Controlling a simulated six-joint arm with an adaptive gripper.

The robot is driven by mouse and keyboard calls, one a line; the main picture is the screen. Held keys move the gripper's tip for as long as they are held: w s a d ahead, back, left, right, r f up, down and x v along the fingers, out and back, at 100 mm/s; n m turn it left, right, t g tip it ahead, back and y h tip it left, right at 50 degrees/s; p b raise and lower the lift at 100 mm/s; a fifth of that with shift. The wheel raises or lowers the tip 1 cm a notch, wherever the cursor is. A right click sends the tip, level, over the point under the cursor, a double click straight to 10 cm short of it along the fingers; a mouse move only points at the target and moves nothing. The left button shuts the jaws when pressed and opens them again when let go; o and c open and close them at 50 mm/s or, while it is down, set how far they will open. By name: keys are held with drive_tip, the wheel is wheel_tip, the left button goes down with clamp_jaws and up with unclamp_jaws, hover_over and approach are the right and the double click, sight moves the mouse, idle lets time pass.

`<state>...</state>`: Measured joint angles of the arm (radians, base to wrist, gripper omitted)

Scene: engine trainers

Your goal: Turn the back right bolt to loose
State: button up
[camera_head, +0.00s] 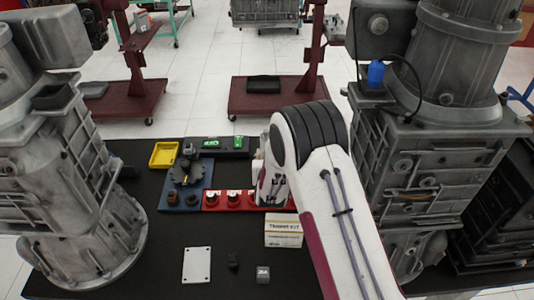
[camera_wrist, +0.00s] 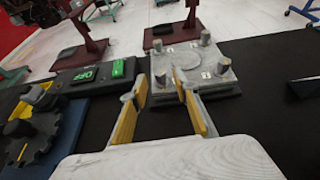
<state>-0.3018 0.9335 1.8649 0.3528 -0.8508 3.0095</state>
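A grey plate with several upright bolts shows in the wrist view; its bare surface (camera_wrist: 182,62) has small white labels near the bolts. The back right bolt (camera_wrist: 205,37) stands at the plate's far right corner as seen there. A front right bolt (camera_wrist: 224,65) and a back left bolt (camera_wrist: 158,46) also show. My gripper (camera_wrist: 161,90) is open and empty, its yellow-padded fingers apart at the plate's near left side, short of the back right bolt. In the head view my arm hides the gripper and the bolt plate.
A black block with green switches (camera_head: 224,143) lies left of the arm, beside a blue tray with a dark gear (camera_head: 186,172) and a red strip (camera_head: 222,200). A white box (camera_head: 284,231) stands in front. Large grey engine castings flank the black table (camera_head: 150,265).

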wheel_tip(320, 180, up, 7)
drive_tip(key=shift+s+r, duration=0.15)
drive_tip(key=shift+s, duration=0.25)
drive_tip(key=shift+d, duration=0.1)
idle(0.4)
